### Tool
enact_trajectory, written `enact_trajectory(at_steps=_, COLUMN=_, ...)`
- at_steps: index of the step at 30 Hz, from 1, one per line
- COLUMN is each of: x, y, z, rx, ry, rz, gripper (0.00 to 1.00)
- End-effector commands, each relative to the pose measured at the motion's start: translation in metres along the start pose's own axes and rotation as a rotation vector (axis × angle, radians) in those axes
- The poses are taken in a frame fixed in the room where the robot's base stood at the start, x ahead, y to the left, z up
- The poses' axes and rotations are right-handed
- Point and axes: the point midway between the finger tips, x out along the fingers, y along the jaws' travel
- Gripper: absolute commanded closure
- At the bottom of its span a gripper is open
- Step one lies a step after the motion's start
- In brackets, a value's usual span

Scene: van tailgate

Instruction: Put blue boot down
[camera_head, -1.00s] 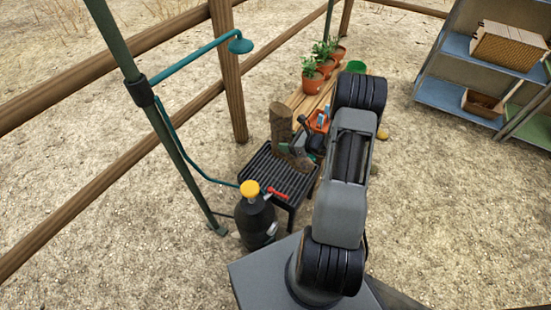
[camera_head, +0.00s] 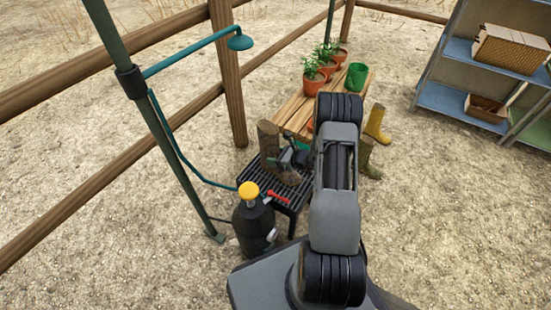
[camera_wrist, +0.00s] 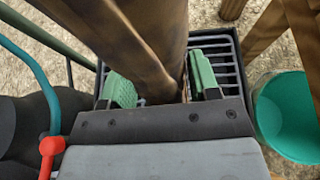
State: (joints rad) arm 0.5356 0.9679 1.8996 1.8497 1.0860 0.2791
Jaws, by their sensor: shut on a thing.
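A tall boot (camera_head: 268,143) stands upright over the black slatted rack (camera_head: 251,180). It looks brown and muddy; I see no blue on it. My gripper (camera_head: 293,157) is at the boot's right side, around its ankle. In the wrist view the boot (camera_wrist: 150,40) rises between the green finger pads of my gripper (camera_wrist: 162,85), which is shut on it. The rack's bars (camera_wrist: 226,62) show beneath. The boot's foot is low at the rack, but I cannot tell whether the sole touches it.
A black tank (camera_head: 254,225) with a yellow cap and a red lever stands in front of the rack. A teal shower pipe (camera_head: 190,55) hangs behind. A wooden bench (camera_head: 300,120) holds potted plants and a green bucket (camera_head: 357,76). Yellow (camera_head: 376,125) and olive boots (camera_head: 367,158) stand right.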

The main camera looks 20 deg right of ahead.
Motion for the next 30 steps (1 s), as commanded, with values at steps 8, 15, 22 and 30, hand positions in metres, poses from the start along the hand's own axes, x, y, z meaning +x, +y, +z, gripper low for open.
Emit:
enact_trajectory(at_steps=8, x=0.001, y=0.0, z=-0.001, rx=-0.001, ry=-0.001, rz=-0.001, gripper=0.77)
enact_trajectory(at_steps=15, x=0.0, y=0.0, z=-0.001, rx=0.0, ry=0.0, rz=0.0, gripper=0.22)
enact_trajectory(at_steps=22, x=0.0, y=0.0, z=0.0, rx=0.0, ry=0.0, rz=0.0, gripper=0.18)
enact_trajectory(at_steps=30, x=-0.023, y=-0.002, z=0.004, rx=0.001, ry=0.0, rz=-0.004, gripper=0.18)
